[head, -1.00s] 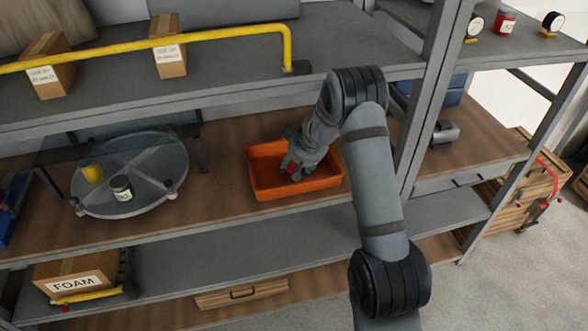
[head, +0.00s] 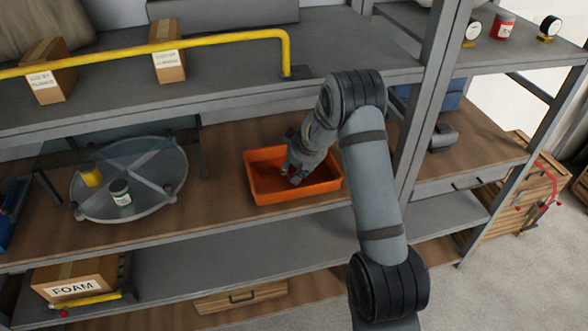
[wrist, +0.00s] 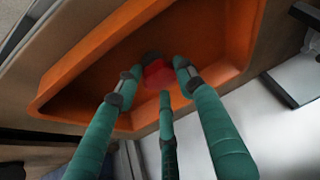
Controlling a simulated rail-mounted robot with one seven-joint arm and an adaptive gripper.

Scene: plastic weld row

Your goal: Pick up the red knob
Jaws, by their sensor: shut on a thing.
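The red knob (wrist: 158,76) shows in the wrist view between the three green fingers of my gripper (wrist: 157,80), with a dark part at its top. My gripper is shut on it. In the head view my gripper (head: 293,177) reaches down into the orange tray (head: 262,193), and only a little red of the knob shows beside the fingers. Whether the knob still touches the tray floor cannot be told.
The tray stands on a wooden shelf beneath a grey shelf with a yellow rail (head: 210,40). A round turntable (head: 150,180) with a yellow cup and a jar (head: 120,192) is at the left. A grey upright post (head: 432,110) stands right of the tray.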

